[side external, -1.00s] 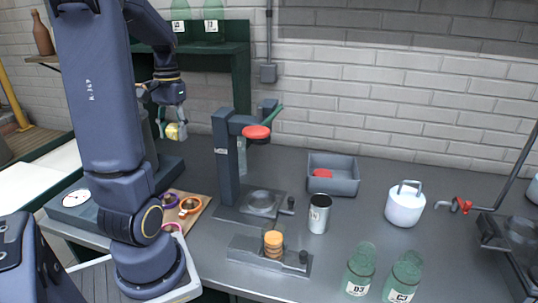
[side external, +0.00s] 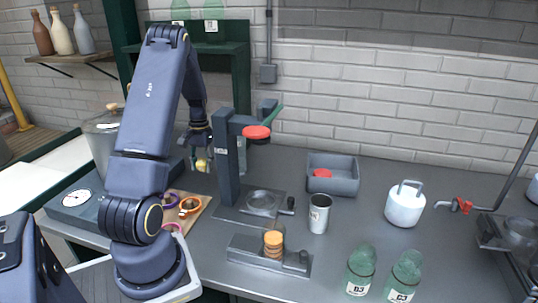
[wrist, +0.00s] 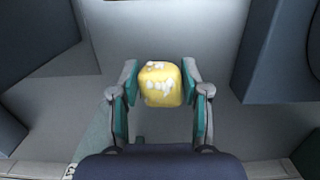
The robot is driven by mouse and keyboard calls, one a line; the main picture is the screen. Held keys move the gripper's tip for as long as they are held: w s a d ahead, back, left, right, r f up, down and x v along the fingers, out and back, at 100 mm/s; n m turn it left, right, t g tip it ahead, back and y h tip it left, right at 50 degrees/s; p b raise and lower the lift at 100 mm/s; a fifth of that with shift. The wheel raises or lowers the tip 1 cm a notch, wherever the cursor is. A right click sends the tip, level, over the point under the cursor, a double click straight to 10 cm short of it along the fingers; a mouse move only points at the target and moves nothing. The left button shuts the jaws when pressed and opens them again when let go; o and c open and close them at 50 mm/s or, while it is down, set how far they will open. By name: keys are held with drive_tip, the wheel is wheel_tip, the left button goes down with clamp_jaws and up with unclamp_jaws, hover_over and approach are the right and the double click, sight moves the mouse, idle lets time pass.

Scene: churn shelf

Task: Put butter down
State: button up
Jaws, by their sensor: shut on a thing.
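The butter is a rounded yellow lump with white patches (wrist: 160,84). In the wrist view it sits between the teal pads of my gripper (wrist: 160,92), which is shut on it. In the side view my gripper (side external: 201,160) hangs behind the board and left of the press column, with the butter (side external: 202,165) showing small and pale yellow at its tips. The butter appears held above the counter; its exact height is hard to tell.
A dark press (side external: 228,160) stands just right of my gripper. A wooden board (side external: 200,213) with coloured rings lies in front. A scale (side external: 85,205) and a large lidded pot (side external: 100,140) are at left.

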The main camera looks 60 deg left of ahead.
sight(206, 181)
drive_tip(key=shift+w+a+f, duration=0.25)
drive_tip(key=shift+a+f, duration=0.05)
drive_tip(key=shift+f, duration=0.15)
drive_tip(key=shift+w+a+f, duration=0.25)
drive_tip(key=shift+a+f, duration=0.05)
drive_tip(key=shift+f, duration=1.65)
drive_tip(key=shift+f, duration=0.15)
drive_tip(key=o, duration=1.1)
drive_tip(key=r, duration=0.8)
drive_tip(key=w+a+r, duration=0.1)
drive_tip(key=r, duration=0.3)
drive_tip(key=shift+r, duration=0.15)
